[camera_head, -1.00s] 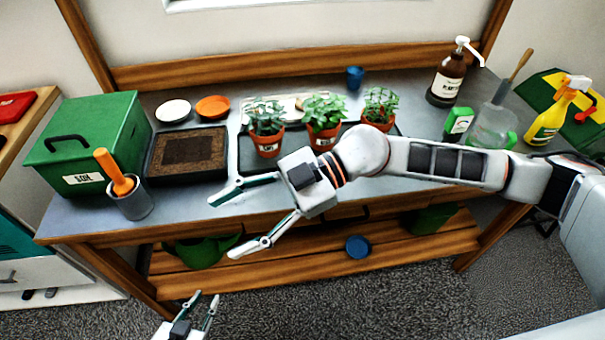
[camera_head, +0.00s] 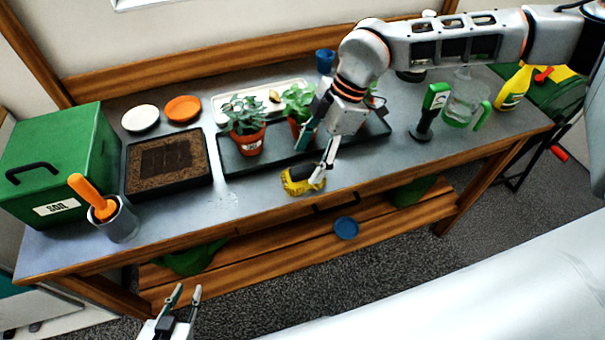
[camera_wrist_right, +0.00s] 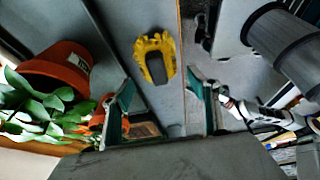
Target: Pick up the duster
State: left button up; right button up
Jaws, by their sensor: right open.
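The duster (camera_head: 302,181), a small yellow thing with a dark middle, lies on the grey bench top near its front edge. In the right wrist view the duster (camera_wrist_right: 155,58) lies ahead of the fingers, between their lines and apart from them. My right gripper (camera_head: 313,158) is open and empty. In the head view one finger overlaps the duster's right side; contact cannot be told there. The gripper also shows in the right wrist view (camera_wrist_right: 162,93). My left gripper (camera_head: 185,292) is open and empty, low in front of the bench.
Potted plants (camera_head: 247,138) stand on a dark tray just behind the duster, close to my right gripper. A soil tray (camera_head: 165,184), an orange-handled tool in a cup (camera_head: 118,225) and a green box (camera_head: 62,165) are left. A glass jug (camera_head: 462,103) stands right.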

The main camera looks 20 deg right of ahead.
aim_at(306, 168)
jog(key=x, duration=0.5)
jog(key=shift+w+d+f+p, duration=0.15)
jog(key=shift+w+f+p, duration=0.05)
jog(key=shift+p, duration=0.15)
jog(key=c, duration=1.2)
